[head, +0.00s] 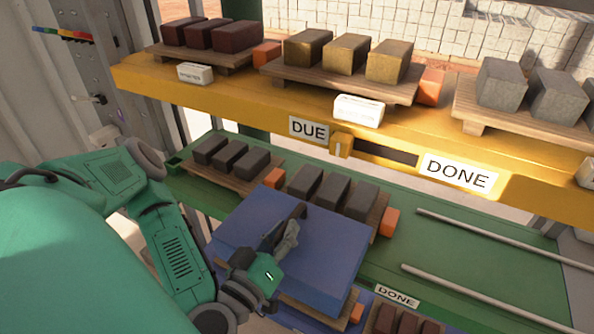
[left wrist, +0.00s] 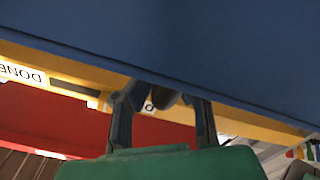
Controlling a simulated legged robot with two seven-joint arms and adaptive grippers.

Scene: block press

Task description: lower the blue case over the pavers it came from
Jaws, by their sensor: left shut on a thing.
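The blue case (head: 330,245) is a large box with a flat top and a dark handle (head: 298,211). My left gripper (head: 287,232) is shut on this handle, above the case's top. The case stands over a wooden pallet (head: 312,306) on the lower level; only the pallet's front edge shows. Any pavers under the case are hidden, and I cannot tell if the case rests on the pallet or hangs just above it. In the left wrist view the blue case (left wrist: 200,45) fills the top, and my left gripper's fingers (left wrist: 165,98) reach up to it. My right gripper is not in view.
Dark pavers (head: 333,191) on pallets stand on the green shelf (head: 475,265) just behind the case. A yellow shelf (head: 245,105) above carries red, tan and grey pavers. Reddish pavers (head: 393,322) stand at the front, beside a DONE label (head: 397,296). Two rods lie at right.

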